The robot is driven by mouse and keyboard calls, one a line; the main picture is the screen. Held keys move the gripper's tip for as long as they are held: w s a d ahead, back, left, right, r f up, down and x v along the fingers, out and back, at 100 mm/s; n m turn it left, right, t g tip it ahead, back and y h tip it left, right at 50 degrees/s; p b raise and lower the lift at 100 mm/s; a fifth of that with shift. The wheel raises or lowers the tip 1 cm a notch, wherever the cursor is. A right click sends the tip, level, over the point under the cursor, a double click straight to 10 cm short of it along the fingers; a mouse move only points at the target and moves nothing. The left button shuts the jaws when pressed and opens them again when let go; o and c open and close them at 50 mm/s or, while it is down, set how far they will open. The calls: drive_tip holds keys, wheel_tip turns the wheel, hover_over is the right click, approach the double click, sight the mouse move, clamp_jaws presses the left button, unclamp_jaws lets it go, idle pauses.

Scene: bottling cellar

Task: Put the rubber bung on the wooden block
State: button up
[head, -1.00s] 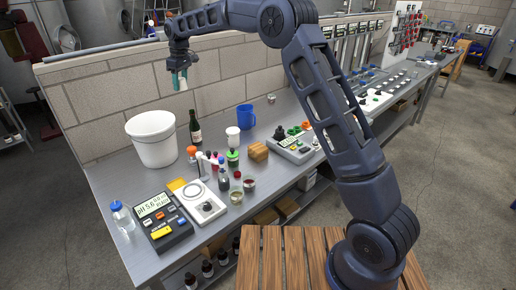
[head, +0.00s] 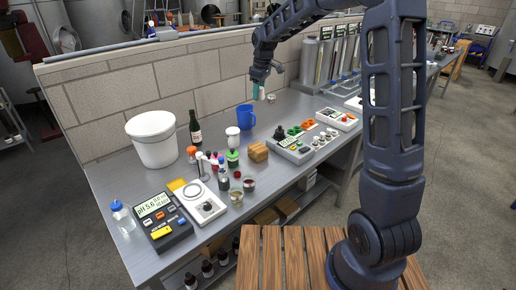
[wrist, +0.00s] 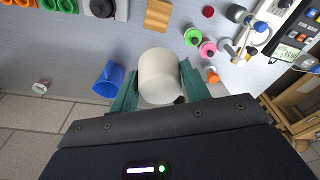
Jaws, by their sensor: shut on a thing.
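My gripper (head: 258,93) hangs above the bench near the wall, up and behind the wooden block (head: 257,152) in the head view. In the wrist view its teal fingers (wrist: 160,88) are shut on a cream, round, tapered piece, which looks like the rubber bung (wrist: 160,75). The bung is hard to make out in the head view. The wooden block stands on the bench, and also shows in the wrist view (wrist: 158,15), ahead of the bung and apart from it. I see nothing on its top.
A blue mug (head: 245,117) and a white cup-like piece (head: 232,134) stand behind the block. A green-capped bottle (head: 232,158) is to its left, a grey device with knobs (head: 292,150) to its right. A white bucket (head: 153,138) and dark bottle (head: 195,128) stand farther left.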

sight(257, 147)
wheel_tip(257, 147, down, 4)
drive_tip(key=shift+a, duration=0.15)
wheel_tip(257, 147, down, 21)
drive_tip(key=shift+r, duration=0.2)
idle(0.4)
drive_tip(key=o, duration=1)
drive_tip(key=shift+f, duration=0.1)
drive_tip(key=shift+c, duration=0.2)
drive_tip(key=shift+o, duration=0.2)
